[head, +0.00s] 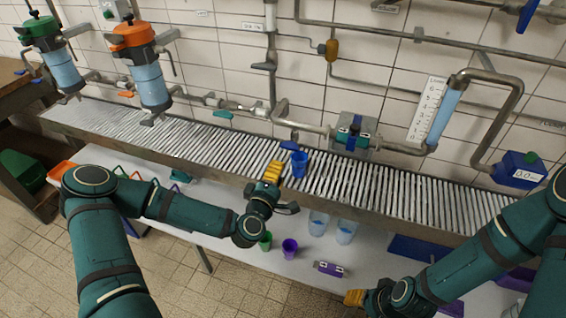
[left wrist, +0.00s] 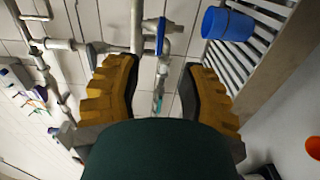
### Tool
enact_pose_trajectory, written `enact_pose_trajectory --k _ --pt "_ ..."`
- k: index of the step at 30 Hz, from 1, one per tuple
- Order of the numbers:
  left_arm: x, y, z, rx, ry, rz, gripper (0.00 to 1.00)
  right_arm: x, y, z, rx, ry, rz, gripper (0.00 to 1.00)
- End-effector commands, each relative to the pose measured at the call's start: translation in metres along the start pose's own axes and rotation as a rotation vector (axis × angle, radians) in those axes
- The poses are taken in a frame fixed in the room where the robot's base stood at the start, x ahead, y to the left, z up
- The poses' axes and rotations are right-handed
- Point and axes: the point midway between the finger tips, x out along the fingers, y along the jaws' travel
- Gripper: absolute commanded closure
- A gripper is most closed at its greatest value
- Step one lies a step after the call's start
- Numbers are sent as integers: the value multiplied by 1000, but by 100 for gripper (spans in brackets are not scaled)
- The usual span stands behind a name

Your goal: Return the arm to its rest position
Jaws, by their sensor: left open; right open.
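My left gripper (head: 274,172) is over the shelf's front edge, with yellow finger pads. In the left wrist view its fingers (left wrist: 158,82) stand apart with nothing between them. A blue cup (head: 299,164) stands upright on the slats just right of that gripper, apart from it; the left wrist view shows the cup (left wrist: 226,25) at upper right, outside the fingers. My right gripper (head: 356,298) is low at the bottom right, open near the front edge of the white table, with no object visible in it.
The slatted shelf (head: 420,197) runs along the pipe wall. Below it, the white table (head: 228,250) carries a green cup (head: 265,241), a purple cup (head: 290,248), clear blue cups (head: 346,232) and a small purple-and-grey item (head: 329,268). A blue canister (head: 519,170) is at right.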

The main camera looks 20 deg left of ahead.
Motion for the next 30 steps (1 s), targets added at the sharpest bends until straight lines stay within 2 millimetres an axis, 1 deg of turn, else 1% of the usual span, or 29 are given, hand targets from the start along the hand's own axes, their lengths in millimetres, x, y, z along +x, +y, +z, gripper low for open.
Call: enact_pose_trajectory --k 5,8,11,12,13,14,15,17,18,20,21,24,27,30 --pt "0 -1 2 2 -5 -3 60 0 0 0 0 0 0 53" --pt "-3 -8 17 31 -56 -37 60 0 0 0 0 0 0 53" --pt "-13 -29 52 111 -185 -123 60 0 0 0 0 0 0 53" --pt "-21 -41 70 159 -259 -173 60 0 0 0 0 0 0 53" --pt "-29 -51 84 201 -319 -214 60 0 0 0 0 0 0 53" --pt "-38 -62 97 245 -382 -258 60 0 0 0 0 0 0 53" --pt "-52 -77 111 305 -463 -316 60 0 0 0 0 0 0 53" --pt "-74 -97 128 394 -581 -401 60 0 0 0 0 0 0 53" --pt "-90 -109 134 451 -653 -457 60 0 0 0 0 0 0 53" --pt "-113 -125 141 535 -758 -538 60 0 0 0 0 0 0 53" --pt "-128 -134 141 589 -821 -590 60 0 0 0 0 0 0 53" --pt "-163 -149 137 702 -958 -711 60 0 0 0 0 0 0 53" --pt "-190 -155 127 781 -1054 -810 60 0 0 0 0 0 0 53" --pt "-206 -157 118 829 -1116 -876 60 0 0 0 0 0 0 53"
